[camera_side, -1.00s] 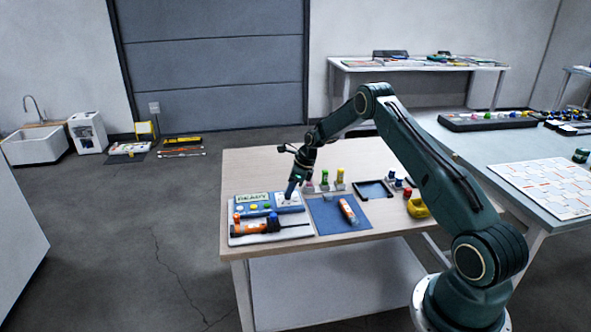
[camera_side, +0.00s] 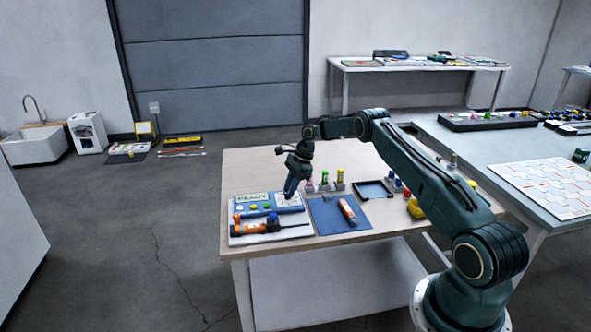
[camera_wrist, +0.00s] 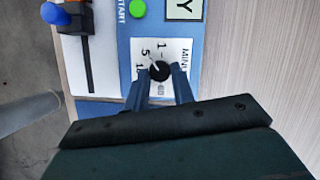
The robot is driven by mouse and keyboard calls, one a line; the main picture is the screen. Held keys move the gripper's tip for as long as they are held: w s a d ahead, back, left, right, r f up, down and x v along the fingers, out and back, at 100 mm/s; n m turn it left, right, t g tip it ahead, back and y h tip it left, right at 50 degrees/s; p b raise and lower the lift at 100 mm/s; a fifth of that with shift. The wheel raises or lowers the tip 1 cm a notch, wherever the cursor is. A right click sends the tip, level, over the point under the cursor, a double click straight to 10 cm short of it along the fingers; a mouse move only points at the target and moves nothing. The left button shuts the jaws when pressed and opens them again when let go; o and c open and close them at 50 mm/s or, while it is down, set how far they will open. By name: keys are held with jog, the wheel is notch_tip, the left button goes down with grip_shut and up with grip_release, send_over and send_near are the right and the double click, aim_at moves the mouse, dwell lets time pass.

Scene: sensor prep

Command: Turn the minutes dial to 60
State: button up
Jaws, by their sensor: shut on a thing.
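The minutes dial (camera_wrist: 159,71) is a small black round knob on a white label panel of the blue control box (camera_side: 262,210). In the wrist view the marks 1, 5 and 60 show around it, with another partly hidden. A pale pointer line on the knob points to the upper left, near 5. My gripper (camera_wrist: 160,79) is shut on the dial, one blue finger on each side of it. In the side view my gripper (camera_side: 289,194) reaches down to the right end of the box and hides the dial. The box's display reads READY.
Green (camera_wrist: 137,8) and other coloured buttons sit left of the dial.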

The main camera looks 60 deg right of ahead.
jog(key=shift+n, duration=0.4)
jog(key=o, duration=1)
jog(key=shift+m, duration=0.6)
